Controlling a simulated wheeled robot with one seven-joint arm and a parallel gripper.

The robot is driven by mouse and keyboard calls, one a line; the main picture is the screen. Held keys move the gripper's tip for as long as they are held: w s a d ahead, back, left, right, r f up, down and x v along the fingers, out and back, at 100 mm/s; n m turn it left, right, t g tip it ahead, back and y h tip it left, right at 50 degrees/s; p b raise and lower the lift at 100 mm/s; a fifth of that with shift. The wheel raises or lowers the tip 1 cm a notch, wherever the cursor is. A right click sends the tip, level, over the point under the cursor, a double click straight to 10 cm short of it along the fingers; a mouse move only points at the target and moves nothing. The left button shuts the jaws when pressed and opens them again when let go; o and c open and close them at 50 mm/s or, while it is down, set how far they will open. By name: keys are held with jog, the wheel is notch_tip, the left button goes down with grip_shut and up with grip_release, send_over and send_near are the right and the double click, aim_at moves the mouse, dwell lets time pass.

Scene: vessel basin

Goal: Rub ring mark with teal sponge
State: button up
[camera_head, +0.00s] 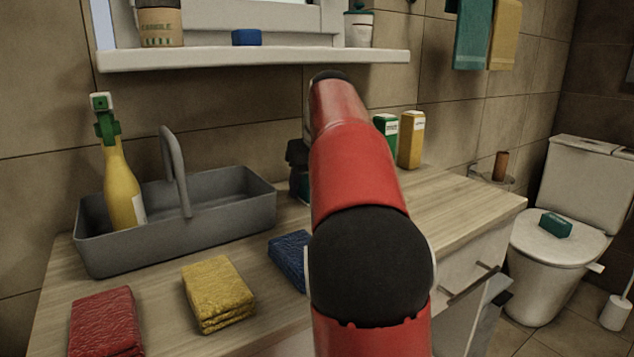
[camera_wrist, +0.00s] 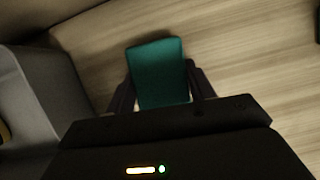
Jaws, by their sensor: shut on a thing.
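The teal sponge (camera_wrist: 158,72) sits between the two dark fingers of my gripper (camera_wrist: 160,84) in the wrist view, and the gripper is shut on it. Wooden counter (camera_wrist: 245,50) shows beyond and beside the sponge. I see no ring mark in either view; the arm, gripper and sponge cover part of the counter.
The grey caddy (camera_head: 180,232) holds a yellow spray bottle (camera_head: 121,188). Red (camera_head: 105,322), yellow (camera_head: 217,289) and blue (camera_head: 289,255) folded cloths lie in front. Green (camera_head: 386,130) and yellow (camera_head: 411,140) boxes stand behind. A teal block (camera_head: 556,225) lies on the toilet lid. A shelf (camera_head: 255,58) hangs above.

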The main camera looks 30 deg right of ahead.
aim_at(293, 200)
jog(key=shift+a+f, duration=0.15)
jog(key=shift+a, duration=1.85)
jog(key=shift+w+a+r+p, duration=0.15)
jog(key=shift+r+p, duration=0.1)
jog(key=shift+p, duration=0.2)
jog(key=shift+w+d+p, duration=0.1)
jog(key=shift+d+p, duration=0.35)
jog(key=shift+d, duration=0.8)
jog(key=shift+d+f, duration=0.2)
jog(key=shift+d, duration=2.75)
jog(key=shift+w+d+r, duration=0.1)
jog(key=shift+w+d, duration=0.05)
jog(key=shift+d, duration=1.8)
jog(key=shift+a, duration=0.15)
